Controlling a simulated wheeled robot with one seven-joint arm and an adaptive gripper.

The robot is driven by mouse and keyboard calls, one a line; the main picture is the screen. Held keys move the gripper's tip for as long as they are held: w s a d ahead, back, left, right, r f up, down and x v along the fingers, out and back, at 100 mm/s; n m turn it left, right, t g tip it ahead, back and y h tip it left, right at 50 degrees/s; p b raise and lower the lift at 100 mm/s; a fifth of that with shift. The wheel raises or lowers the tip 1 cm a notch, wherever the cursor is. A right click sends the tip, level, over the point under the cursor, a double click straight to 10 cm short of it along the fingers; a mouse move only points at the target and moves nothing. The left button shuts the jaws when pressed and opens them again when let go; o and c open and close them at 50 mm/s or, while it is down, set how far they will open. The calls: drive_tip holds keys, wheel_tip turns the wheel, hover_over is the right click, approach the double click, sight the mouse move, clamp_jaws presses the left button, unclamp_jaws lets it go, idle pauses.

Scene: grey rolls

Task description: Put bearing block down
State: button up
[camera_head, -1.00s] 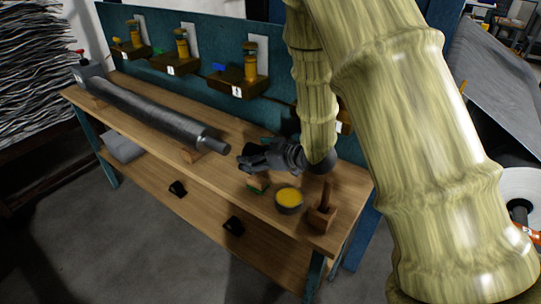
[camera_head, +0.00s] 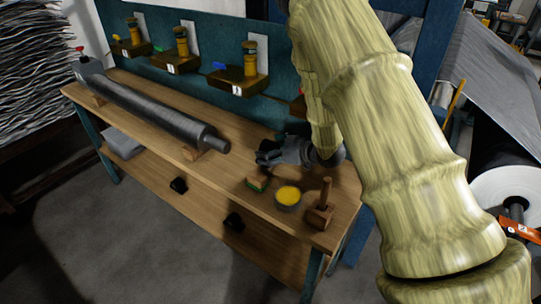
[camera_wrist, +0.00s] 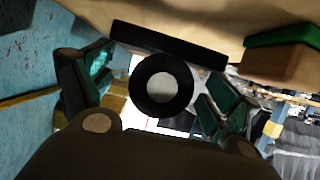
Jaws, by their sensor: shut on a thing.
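The bearing block (camera_wrist: 163,88) is a black ring with a pale centre and a flat dark base plate. In the wrist view it sits between the two fingers of my gripper (camera_wrist: 155,92), its base plate toward the wooden bench surface (camera_wrist: 185,18). I cannot tell whether the plate touches the bench. In the head view my gripper (camera_head: 276,154) is low over the back right part of the bench (camera_head: 240,170), and the block is not clearly distinguishable there.
A long grey roll (camera_head: 150,112) lies left on wooden supports. A blue back panel (camera_head: 215,50) carries small shelves.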

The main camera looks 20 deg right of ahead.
drive_tip(key=shift+f, duration=0.9)
drive_tip(key=shift+w+d+f+p, duration=0.15)
drive_tip(key=shift+f+p, duration=0.25)
drive_tip(key=shift+f, duration=0.15)
drive_tip(key=shift+f, duration=0.15)
drive_tip(key=o, duration=1.4)
drive_tip(key=shift+c, duration=0.2)
drive_tip(key=b+v, duration=0.1)
drive_tip(key=v, duration=1.1)
drive_tip(key=shift+r+b, duration=0.25)
drive_tip(key=shift+b, duration=0.05)
